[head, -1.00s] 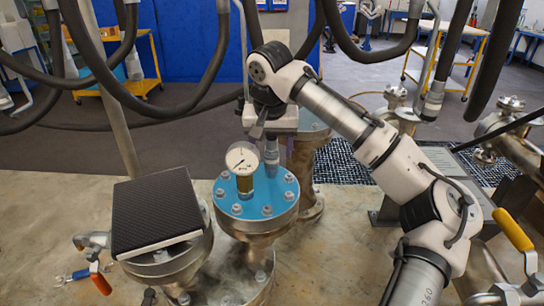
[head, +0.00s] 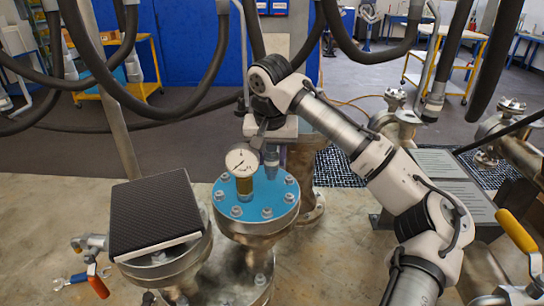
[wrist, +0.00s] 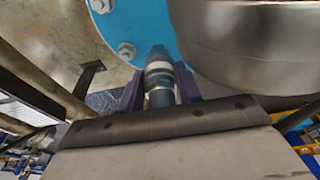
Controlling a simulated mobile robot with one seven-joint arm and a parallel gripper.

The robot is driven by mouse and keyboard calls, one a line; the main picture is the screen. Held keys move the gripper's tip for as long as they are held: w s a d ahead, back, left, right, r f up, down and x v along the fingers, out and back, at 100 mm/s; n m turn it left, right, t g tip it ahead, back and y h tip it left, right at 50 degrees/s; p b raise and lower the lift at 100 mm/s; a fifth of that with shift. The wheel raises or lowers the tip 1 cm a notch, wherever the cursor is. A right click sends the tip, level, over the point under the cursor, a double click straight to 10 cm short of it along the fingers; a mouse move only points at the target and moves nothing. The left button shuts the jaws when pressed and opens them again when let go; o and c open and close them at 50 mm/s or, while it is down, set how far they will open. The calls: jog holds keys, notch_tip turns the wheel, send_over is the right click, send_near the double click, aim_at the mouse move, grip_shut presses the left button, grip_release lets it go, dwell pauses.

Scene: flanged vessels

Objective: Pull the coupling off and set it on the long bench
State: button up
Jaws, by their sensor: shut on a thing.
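The coupling (head: 271,161) is a small grey cylinder standing upright on the blue flange cover (head: 262,212) of a vessel, just right of the pressure gauge. In the wrist view the coupling (wrist: 160,80) shows as a ringed grey and dark cylinder between two purple fingers. My gripper (wrist: 160,92) is shut on it, with the blue cover close beyond. In the head view my gripper comes down from above, and its fingers are mostly hidden by the wrist and gauge. I cannot tell which surface is the long bench.
The round gauge (head: 241,159) stands close left of the coupling. A black ribbed pad (head: 155,213) lies on the neighbouring vessel at the left. Thick dark hoses (head: 215,75) hang across the upper view. Yellow trolleys (head: 150,62) stand at the back.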

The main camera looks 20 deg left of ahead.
grip_shut()
jog(key=shift+r, duration=0.2)
jog(key=shift+w+p+v, duration=0.2)
jog(key=shift+p+v, duration=0.2)
jog(key=shift+v, duration=0.5)
jog(key=shift+w+p+v, duration=0.2)
jog(key=shift+p+v, duration=0.2)
jog(key=shift+v, duration=0.5)
jog(key=shift+a+r, duration=0.15)
jog(key=shift+r, duration=0.5)
jog(key=shift+a+r, duration=0.1)
jog(key=shift+a, duration=0.1)
jog(key=shift+d, duration=0.15)
